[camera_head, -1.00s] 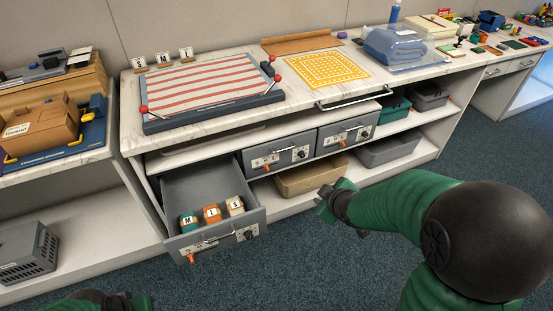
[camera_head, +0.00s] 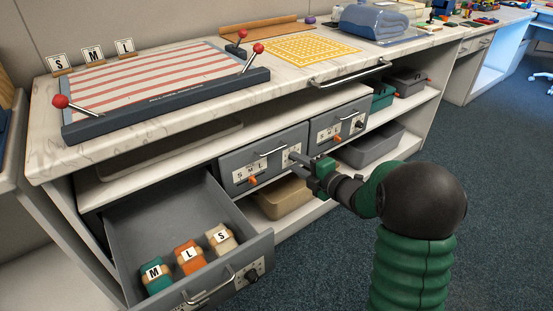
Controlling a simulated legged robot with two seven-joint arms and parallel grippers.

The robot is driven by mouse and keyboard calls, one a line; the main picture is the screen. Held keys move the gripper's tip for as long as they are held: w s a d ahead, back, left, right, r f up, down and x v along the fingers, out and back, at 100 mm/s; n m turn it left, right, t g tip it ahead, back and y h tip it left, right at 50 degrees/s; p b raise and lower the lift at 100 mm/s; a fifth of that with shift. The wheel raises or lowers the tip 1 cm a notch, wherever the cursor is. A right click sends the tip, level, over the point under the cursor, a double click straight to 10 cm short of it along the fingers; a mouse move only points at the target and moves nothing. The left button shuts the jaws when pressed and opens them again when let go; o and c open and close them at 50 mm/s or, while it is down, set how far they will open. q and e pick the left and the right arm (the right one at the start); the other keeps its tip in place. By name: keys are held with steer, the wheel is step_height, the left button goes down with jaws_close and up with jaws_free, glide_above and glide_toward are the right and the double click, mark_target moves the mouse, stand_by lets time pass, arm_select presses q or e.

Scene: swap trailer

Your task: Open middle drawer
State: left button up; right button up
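The middle drawer (camera_head: 243,173) is a grey drawer front with a metal bar handle, a letter label, an orange tab and a dark knob area at its right. It appears closed, flush in the shelf. My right gripper (camera_head: 298,160) is in front of the right part of this drawer front, right of its handle. Its fingertips are small and overlap the knob area, so I cannot tell whether they touch it or how far they are apart. My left gripper is out of view.
The left drawer (camera_head: 262,248) is pulled out, holding green, orange and cream lettered blocks. The right drawer (camera_head: 326,128) appears closed. A tan bin (camera_head: 281,200) stands on the lower shelf. A metal rail (camera_head: 350,75) runs along the counter edge above. Floor in front is clear.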

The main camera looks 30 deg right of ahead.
mark_target(275, 151)
steer(key=b+x, duration=0.3)
steer(key=x, duration=0.7)
steer(key=shift+a, duration=0.1)
jaws_close()
steer(key=shift+f, duration=0.1)
stand_by(0.8)
